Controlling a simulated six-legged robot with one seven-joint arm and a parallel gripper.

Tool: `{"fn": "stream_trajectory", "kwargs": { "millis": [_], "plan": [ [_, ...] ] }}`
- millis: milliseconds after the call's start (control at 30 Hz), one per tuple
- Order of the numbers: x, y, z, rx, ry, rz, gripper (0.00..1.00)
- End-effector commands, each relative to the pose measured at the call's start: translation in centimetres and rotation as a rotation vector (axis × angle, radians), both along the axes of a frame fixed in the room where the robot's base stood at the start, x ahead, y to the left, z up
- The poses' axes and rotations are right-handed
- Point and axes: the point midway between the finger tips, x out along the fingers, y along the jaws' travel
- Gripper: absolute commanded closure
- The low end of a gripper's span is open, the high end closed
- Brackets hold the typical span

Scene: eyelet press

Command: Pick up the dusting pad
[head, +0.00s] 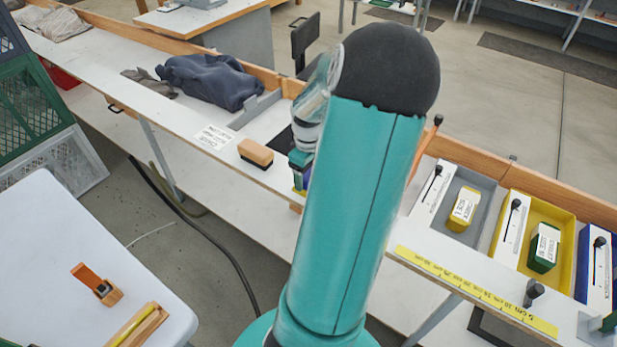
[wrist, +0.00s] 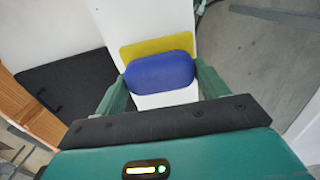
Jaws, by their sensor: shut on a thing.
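A rounded blue pad, which I take to be the dusting pad (wrist: 161,72), sits between the two green fingers of my gripper (wrist: 163,80) in the wrist view. The fingers are shut on its two sides. A yellow patch (wrist: 140,49) shows just beyond the pad; I cannot tell if it is part of the pad or lies under it. In the head view my gripper (head: 301,172) is mostly hidden behind my teal arm, at the long white bench. A sliver of the blue pad (head: 303,180) shows there.
A wooden block brush (head: 256,153) and a paper label (head: 212,137) lie to the left on the bench. Dark cloth (head: 210,80) lies farther back. Trays with yellow (head: 464,208) and green (head: 543,247) blocks stand right. A dark mat (wrist: 68,82) lies beside my gripper.

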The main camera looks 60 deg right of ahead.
Motion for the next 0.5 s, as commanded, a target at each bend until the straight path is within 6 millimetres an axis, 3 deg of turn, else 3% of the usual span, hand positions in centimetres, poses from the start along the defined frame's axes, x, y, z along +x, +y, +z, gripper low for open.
{"fn": "stream_trajectory", "kwargs": {
  "millis": [167,500],
  "plan": [
    [-0.7,1.2,2.9,-0.006,0.001,-0.002,0.56],
    [-3.0,5.9,7.8,-0.005,0.002,0.000,0.56]
  ]
}}
